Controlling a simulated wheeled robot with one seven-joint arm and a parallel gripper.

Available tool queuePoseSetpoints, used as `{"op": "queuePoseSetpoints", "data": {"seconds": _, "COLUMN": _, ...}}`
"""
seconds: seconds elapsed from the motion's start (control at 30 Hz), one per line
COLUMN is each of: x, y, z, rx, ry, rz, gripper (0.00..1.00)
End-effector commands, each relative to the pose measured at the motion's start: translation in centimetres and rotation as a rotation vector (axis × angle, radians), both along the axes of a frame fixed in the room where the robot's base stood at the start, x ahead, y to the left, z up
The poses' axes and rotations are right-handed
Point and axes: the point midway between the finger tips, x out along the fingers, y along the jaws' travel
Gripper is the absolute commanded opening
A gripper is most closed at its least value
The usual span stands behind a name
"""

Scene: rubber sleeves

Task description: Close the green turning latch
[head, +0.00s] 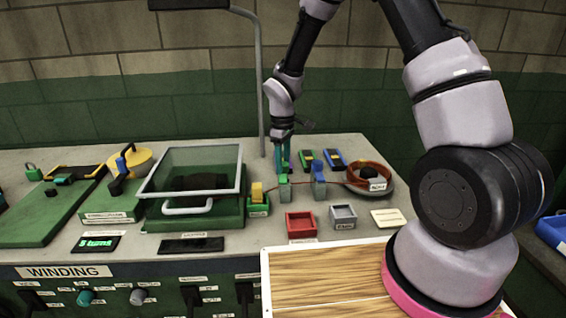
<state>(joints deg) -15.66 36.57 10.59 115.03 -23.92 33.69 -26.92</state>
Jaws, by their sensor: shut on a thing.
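The green turning latch (284,181) looks like a small green upright piece near the middle of the bench, between a yellow piece and a blue one. My gripper (282,168) points straight down at it, with its teal fingers close together. The fingers are shut on the latch's upper part; the exact contact is small and hard to see. Which way the latch is turned cannot be told at this size.
A yellow piece (257,192) stands close left and a blue piece (319,180) close right. A glass-lidded green box (190,170) is further left. A red tray (300,225) and a grey tray (343,216) lie in front. A coil ring (370,177) sits right.

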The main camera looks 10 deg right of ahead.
Motion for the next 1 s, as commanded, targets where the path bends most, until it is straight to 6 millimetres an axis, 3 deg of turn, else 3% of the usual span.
{"op": "queuePoseSetpoints", "data": {"seconds": 0.3, "x": 0.03, "y": -0.03, "z": 0.03, "rx": 0.000, "ry": 0.000, "rz": 0.116, "gripper": 0.00}}
{"op": "queuePoseSetpoints", "data": {"seconds": 0.83, "x": 0.04, "y": -0.04, "z": 0.03, "rx": -0.001, "ry": -0.001, "rz": 0.141, "gripper": 0.00}}
{"op": "queuePoseSetpoints", "data": {"seconds": 0.87, "x": 0.04, "y": -0.04, "z": 0.03, "rx": -0.001, "ry": -0.001, "rz": 0.141, "gripper": 0.50}}
{"op": "queuePoseSetpoints", "data": {"seconds": 0.93, "x": 0.04, "y": -0.04, "z": 0.03, "rx": -0.001, "ry": -0.001, "rz": 0.140, "gripper": 0.77}}
{"op": "queuePoseSetpoints", "data": {"seconds": 1.0, "x": 0.03, "y": -0.03, "z": 0.02, "rx": -0.001, "ry": -0.001, "rz": 0.140, "gripper": 0.77}}
